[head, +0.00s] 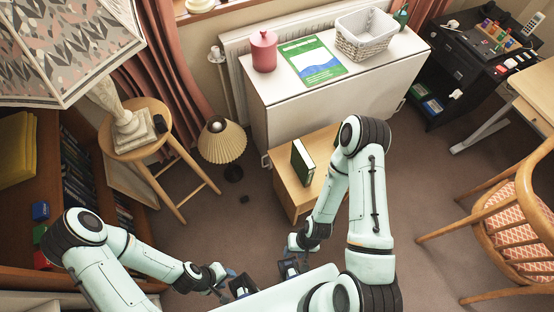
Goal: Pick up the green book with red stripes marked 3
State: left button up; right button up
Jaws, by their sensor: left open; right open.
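A dark green book (301,162) stands upright on a low wooden cabinet (290,192) near the middle of the head view. Its spine and pale page edge show, but I cannot make out red stripes or a number. My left gripper (240,288) is open and empty at the bottom, well below the book in the picture. My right gripper (289,270) is open and empty near it, also apart from the book. My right arm passes just right of the book and hides part of the low cabinet.
A white cabinet (345,95) behind bears a pink canister (263,52), a green and blue booklet (313,61) and a wicker basket (364,38). A stool (165,160) and a small lamp (221,142) stand left. A chair (515,225) stands right.

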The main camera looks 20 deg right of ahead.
aim_at(301, 161)
jog(key=k+l+u, duration=0.1)
jog(key=l+u, duration=0.25)
jog(key=k+l+u, duration=0.1)
jog(key=l+u, duration=0.2)
jog(key=k+l+u, duration=0.1)
jog(key=u, duration=0.25)
jog(key=k+l+u, duration=0.1)
jog(key=l, duration=0.3)
jog(key=k+l+u, duration=0.1)
jog(key=k+l, duration=0.25)
jog(key=i+l, duration=0.1)
jog(key=i, duration=0.2)
